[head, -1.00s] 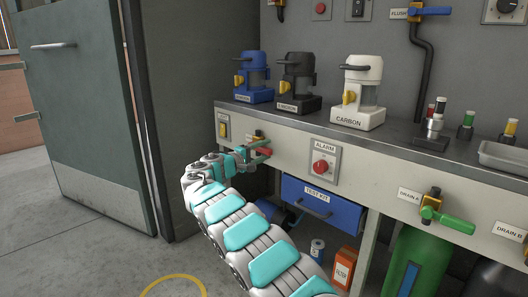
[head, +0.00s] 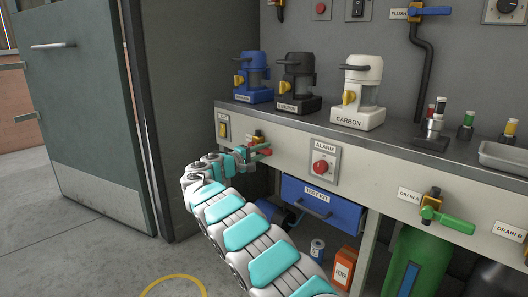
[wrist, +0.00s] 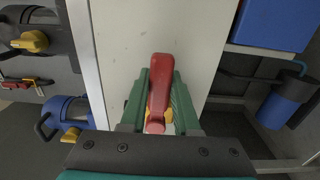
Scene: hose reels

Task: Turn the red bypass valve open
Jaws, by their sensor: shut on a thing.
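The red bypass valve handle (head: 265,152) sticks out from the cream front panel of the bench, below a brass valve body (head: 257,137). My gripper (head: 259,152) is at the handle, its green fingers on either side of it. In the wrist view the red handle (wrist: 160,82) lies lengthwise between the fingers of my gripper (wrist: 160,98), which are shut on it. A bit of the yellow brass body shows beside the handle's near end. The rest of the valve is hidden by the fingers and handle.
An alarm button (head: 321,167) is on the panel just right of the valve. A blue test kit drawer (head: 322,207) is below it. Blue, black and white filter housings stand on the bench top. A green-handled drain valve (head: 445,220) is farther right. Open floor lies left.

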